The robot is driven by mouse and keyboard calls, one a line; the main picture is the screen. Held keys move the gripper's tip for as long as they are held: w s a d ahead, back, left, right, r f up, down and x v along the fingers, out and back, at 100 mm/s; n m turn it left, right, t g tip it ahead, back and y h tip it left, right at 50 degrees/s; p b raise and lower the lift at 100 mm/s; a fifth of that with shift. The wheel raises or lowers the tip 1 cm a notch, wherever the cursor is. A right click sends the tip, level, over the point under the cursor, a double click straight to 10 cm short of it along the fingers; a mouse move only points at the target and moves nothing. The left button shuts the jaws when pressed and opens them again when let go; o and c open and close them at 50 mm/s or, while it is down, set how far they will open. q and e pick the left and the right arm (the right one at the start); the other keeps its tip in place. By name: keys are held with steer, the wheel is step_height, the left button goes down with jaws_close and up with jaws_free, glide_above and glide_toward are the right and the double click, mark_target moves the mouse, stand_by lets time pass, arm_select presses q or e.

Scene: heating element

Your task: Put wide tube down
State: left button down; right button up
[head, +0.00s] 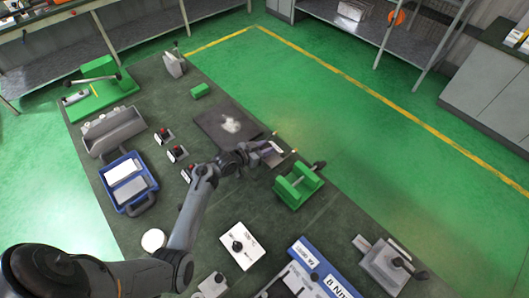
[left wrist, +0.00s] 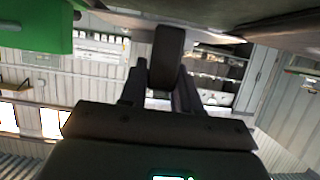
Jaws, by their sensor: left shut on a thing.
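My left gripper (head: 272,152) reaches in from the left over the middle of the bench, just left of the green fixture (head: 298,186). In the left wrist view, the two fingers of my left gripper (left wrist: 160,90) are shut on a dark, rounded piece, taken as the wide tube (left wrist: 167,55). Its far end lies near a dark surface at the top of that view. I cannot tell whether it touches that surface. In the head view the gripper mostly hides it. My right gripper is not in view.
A dark square plate (head: 228,126) with a whitish patch lies behind the gripper. A blue tray (head: 153,186) and a grey open bin (head: 113,132) stand at the left. A white panel with a black knob (head: 242,245) and a blue box (head: 317,262) are in front.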

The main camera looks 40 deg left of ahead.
arm_select(q)
steer(key=shift+f, duration=1.3)
steer(key=shift+f, duration=0.2)
steer(key=c, duration=0.8)
jaws_free()
steer(key=shift+r, duration=0.1)
